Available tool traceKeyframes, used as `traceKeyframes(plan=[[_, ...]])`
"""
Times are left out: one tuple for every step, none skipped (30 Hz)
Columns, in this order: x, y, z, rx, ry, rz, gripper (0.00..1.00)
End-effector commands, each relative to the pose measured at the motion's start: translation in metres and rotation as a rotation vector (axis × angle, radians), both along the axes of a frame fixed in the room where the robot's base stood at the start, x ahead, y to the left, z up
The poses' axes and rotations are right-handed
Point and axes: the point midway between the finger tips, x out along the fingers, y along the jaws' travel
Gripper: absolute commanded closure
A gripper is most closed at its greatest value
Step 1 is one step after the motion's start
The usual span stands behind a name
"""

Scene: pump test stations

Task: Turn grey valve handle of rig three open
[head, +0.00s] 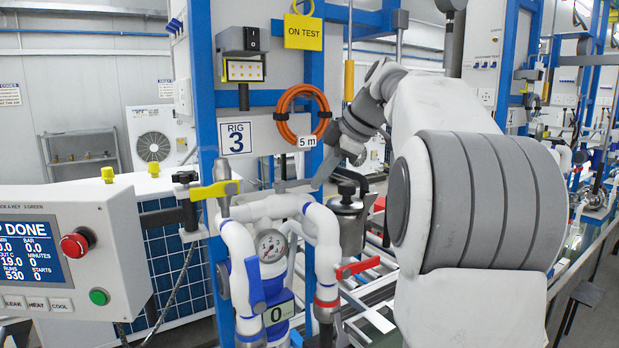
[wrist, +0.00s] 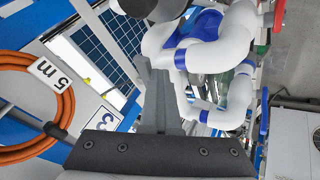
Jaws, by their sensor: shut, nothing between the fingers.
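A grey bar (head: 291,186), seemingly the grey valve handle, lies level at the top of these pipes. My gripper (head: 319,184) reaches down from the right, its tip close to the right end of that bar; I cannot tell whether they touch. In the wrist view my gripper (wrist: 158,62) is shut and empty, its grey fingers pointing at the white and blue pipes (wrist: 205,50). The handle is not clearly distinguishable there.
A yellow handle (head: 215,190) is at left, a red handle (head: 357,268) at lower right and a blue lever (head: 256,283) in front. A pressure gauge (head: 271,245) sits between the pipes. An orange hose coil (head: 303,115) hangs above. A control panel (head: 75,255) stands left.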

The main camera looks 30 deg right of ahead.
Motion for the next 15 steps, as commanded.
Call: traceKeyframes(plan=[[0.000,-0.004,0.000,-0.002,-0.001,-0.008,1.00],[0.001,-0.006,0.000,-0.002,-0.001,-0.010,1.00],[0.001,-0.008,0.001,-0.002,-0.002,-0.013,1.00],[0.002,-0.010,0.001,-0.001,-0.001,-0.015,1.00],[0.003,-0.011,0.001,-0.002,-0.002,-0.017,1.00],[0.004,-0.012,0.000,-0.001,-0.001,-0.018,1.00],[0.005,-0.013,0.000,-0.001,-0.001,-0.018,1.00],[0.006,-0.014,0.000,-0.001,-0.001,-0.018,1.00],[0.008,-0.015,0.000,-0.001,-0.001,-0.018,1.00],[0.009,-0.015,0.000,-0.001,-0.001,-0.018,1.00],[0.009,-0.015,0.001,-0.001,-0.001,-0.018,1.00],[0.011,-0.016,0.001,-0.001,-0.001,-0.018,1.00],[0.011,-0.016,0.000,-0.001,-0.001,-0.018,1.00],[0.012,-0.017,0.000,-0.001,-0.001,-0.018,1.00],[0.013,-0.017,0.000,-0.001,-0.001,-0.018,1.00]])
